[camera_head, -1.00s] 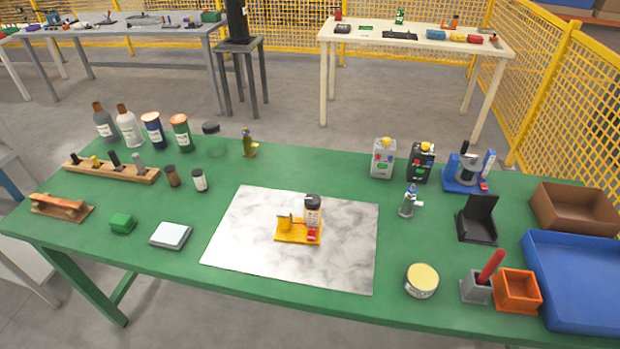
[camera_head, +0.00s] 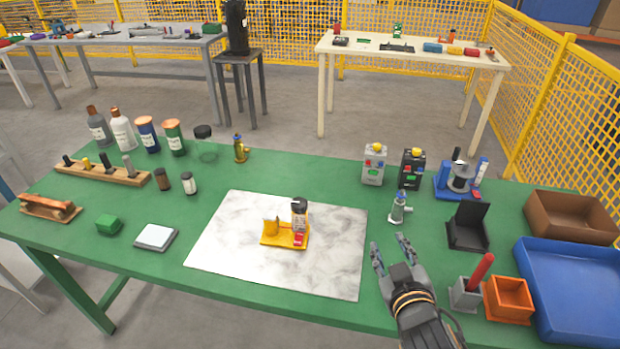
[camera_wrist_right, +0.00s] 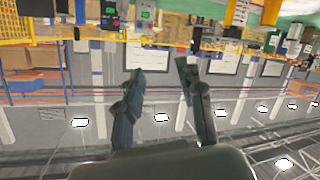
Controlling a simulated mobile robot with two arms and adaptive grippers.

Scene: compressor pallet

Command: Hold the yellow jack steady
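A small upright yellow piece (camera_head: 240,148), which looks like the yellow jack, stands at the back of the green table, left of centre. A yellow base (camera_head: 271,239) carrying a dark-capped cylinder (camera_head: 299,211) and a red part sits on the marbled sheet (camera_head: 220,259). A similar grey jack-like piece (camera_head: 399,207) stands right of the sheet. My right gripper (camera_head: 391,255) is open and empty at the sheet's right edge, far from the yellow piece. Its two spread fingers (camera_wrist_right: 163,82) also show in the right wrist view. My left gripper is out of view.
A clear jar (camera_head: 204,145) stands close left of the yellow piece, with several bottles beyond it. Two boxes with yellow knobs, grey (camera_head: 374,166) and black (camera_head: 412,170), stand at the back right. An orange bin (camera_head: 508,300) and blue tray (camera_head: 570,285) fill the right end.

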